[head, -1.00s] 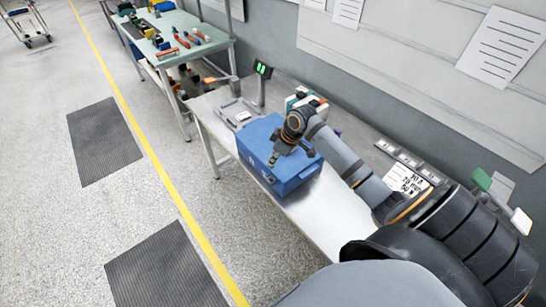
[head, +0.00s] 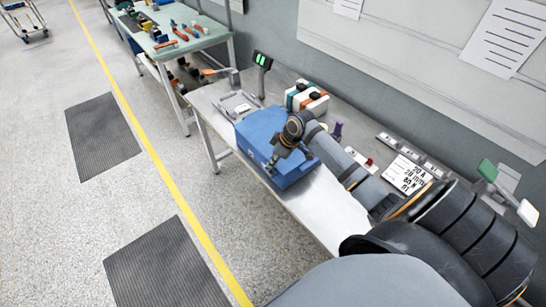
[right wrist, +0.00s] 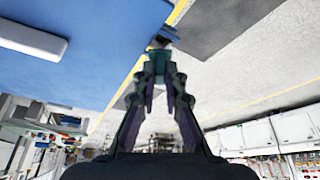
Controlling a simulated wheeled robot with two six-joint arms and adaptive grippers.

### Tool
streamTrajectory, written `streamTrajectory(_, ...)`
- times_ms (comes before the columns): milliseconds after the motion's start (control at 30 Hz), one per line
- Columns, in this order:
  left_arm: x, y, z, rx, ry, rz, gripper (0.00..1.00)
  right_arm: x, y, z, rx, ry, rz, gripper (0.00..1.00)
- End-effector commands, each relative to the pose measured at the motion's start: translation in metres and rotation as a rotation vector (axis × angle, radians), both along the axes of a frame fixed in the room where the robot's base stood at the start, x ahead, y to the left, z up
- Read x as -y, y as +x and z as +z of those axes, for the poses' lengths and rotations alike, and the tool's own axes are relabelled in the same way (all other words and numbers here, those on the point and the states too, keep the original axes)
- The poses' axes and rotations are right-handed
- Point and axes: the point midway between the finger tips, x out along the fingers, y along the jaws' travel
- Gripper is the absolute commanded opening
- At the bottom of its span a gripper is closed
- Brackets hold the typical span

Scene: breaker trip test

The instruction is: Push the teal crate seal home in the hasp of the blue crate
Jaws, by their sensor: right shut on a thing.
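The blue crate (head: 254,130) stands on the bench; its side and edge fill the upper left of the right wrist view (right wrist: 100,40). My right gripper (head: 272,166) is at the crate's front side, over its upper edge. In the right wrist view the fingers of my right gripper (right wrist: 160,72) are shut on the small teal crate seal (right wrist: 160,55). The seal's far end is at a small dark fitting on the crate's side, which looks like the hasp (right wrist: 164,36). I cannot tell how deep the seal sits in it. My left gripper is not in view.
The metal bench (head: 318,205) has bare room in front of the crate. A grey tray (head: 238,103), a green-lit display (head: 262,62) and white-and-orange containers (head: 308,98) stand around the crate. A printed card (head: 408,174) lies on the right.

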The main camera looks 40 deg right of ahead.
Motion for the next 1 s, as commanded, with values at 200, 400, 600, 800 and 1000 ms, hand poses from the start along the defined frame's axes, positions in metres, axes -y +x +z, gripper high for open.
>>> streamTrajectory(200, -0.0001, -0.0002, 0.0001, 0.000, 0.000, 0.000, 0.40, 0.0000, 0.0000, 0.0001, 0.000, 0.000, 0.000, 0.00)
streamTrajectory(400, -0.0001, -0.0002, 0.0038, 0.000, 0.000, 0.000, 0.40, 0.0000, -0.0002, 0.0013, -0.001, 0.000, 0.000, 0.00)
streamTrajectory(600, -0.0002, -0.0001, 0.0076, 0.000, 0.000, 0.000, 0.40, 0.0002, -0.0005, 0.0004, -0.002, 0.000, 0.000, 0.00)
streamTrajectory(800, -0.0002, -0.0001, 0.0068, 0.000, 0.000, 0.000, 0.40, 0.0001, -0.0004, -0.0002, -0.001, -0.001, 0.000, 0.00)
streamTrajectory(1000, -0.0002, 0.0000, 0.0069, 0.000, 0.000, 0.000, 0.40, 0.0001, -0.0003, 0.0001, -0.001, -0.001, 0.000, 0.00)
